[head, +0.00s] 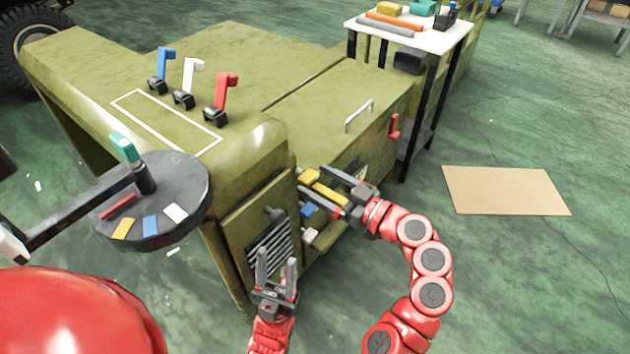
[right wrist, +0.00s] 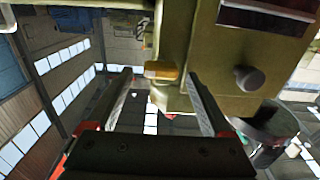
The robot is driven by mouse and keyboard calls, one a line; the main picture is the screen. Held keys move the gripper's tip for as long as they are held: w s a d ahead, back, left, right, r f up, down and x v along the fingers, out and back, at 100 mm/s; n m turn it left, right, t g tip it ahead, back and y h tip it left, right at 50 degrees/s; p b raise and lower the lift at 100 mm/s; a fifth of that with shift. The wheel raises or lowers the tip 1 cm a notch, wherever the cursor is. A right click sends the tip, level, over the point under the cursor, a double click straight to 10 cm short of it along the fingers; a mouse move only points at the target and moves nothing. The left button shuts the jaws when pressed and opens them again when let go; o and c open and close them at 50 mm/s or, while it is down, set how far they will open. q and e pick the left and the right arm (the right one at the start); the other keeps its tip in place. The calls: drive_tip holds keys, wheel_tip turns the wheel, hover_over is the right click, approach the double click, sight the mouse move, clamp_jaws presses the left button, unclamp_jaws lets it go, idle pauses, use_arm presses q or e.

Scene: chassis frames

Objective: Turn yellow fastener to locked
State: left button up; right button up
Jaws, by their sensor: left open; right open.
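The yellow fastener (head: 327,191) is on the side of the olive-green chassis, above a blue fastener (head: 309,211) and a white one (head: 310,234). My right gripper (head: 322,187) is open, with its fingers on either side of the yellow fastener. In the right wrist view the yellow fastener (right wrist: 161,70) shows between the two spread fingertips, with visible gaps to both. I cannot tell whether it is locked. My left gripper (head: 277,257) is open and empty, in front of the chassis's slatted grille (head: 268,247).
Blue (head: 165,62), white (head: 191,72) and red (head: 224,90) levers stand on the chassis top. A round black disc (head: 186,190) with coloured patches is at left. A white-topped table (head: 440,38) stands behind. The floor right of my right arm is clear around a cardboard sheet (head: 507,190).

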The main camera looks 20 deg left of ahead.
drive_tip(key=shift+w+a, duration=0.25)
drive_tip(key=shift+a, duration=0.45)
clamp_jaws()
